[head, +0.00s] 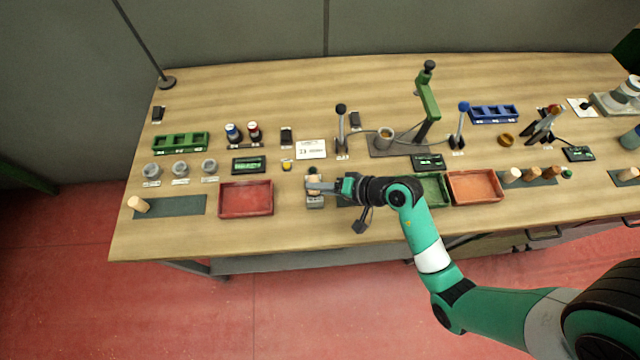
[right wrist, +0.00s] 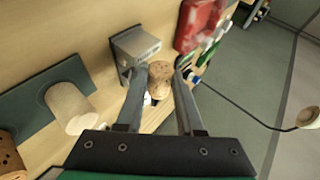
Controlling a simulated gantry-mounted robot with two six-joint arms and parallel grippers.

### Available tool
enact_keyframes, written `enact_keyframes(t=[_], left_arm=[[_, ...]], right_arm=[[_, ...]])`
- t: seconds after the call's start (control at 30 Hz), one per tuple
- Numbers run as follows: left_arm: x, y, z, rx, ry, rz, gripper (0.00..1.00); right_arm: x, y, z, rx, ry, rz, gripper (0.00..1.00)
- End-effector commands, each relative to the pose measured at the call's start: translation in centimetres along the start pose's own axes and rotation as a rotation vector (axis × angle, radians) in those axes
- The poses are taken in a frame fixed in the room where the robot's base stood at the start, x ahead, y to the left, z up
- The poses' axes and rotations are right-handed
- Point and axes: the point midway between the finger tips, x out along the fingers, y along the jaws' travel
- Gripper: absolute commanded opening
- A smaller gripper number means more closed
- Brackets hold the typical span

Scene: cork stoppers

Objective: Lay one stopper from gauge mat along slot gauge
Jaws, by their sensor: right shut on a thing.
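My right gripper (head: 318,187) is at the front middle of the table, over the slot gauge (head: 315,201), a small grey block. It is shut on a speckled brown cork stopper (right wrist: 160,82), which sits between the two fingers in the right wrist view. The slot gauge (right wrist: 138,45) shows just beyond the left fingertip there; I cannot tell whether the stopper touches it. The gauge mat (right wrist: 28,108), dark grey, lies at the left of that view. A pale stopper (right wrist: 70,108) and a brown speckled stopper (right wrist: 8,158) are on it. My arm hides most of this mat in the head view. My left gripper is out of view.
A red tray (head: 246,199) stands left of the gauge. A green tray (head: 432,188) and an orange tray (head: 474,187) stand to the right. A lever (head: 341,125) and a green press (head: 428,100) stand behind. Another mat (head: 182,206) lies at far left.

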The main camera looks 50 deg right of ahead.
Motion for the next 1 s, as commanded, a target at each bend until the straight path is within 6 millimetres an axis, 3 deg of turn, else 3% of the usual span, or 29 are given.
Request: enact_keyframes(t=[1.0], left_arm=[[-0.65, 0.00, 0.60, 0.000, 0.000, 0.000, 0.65]], right_arm=[[0.75, 1.01, 0.32, 0.000, 0.000, 0.000, 0.00]])
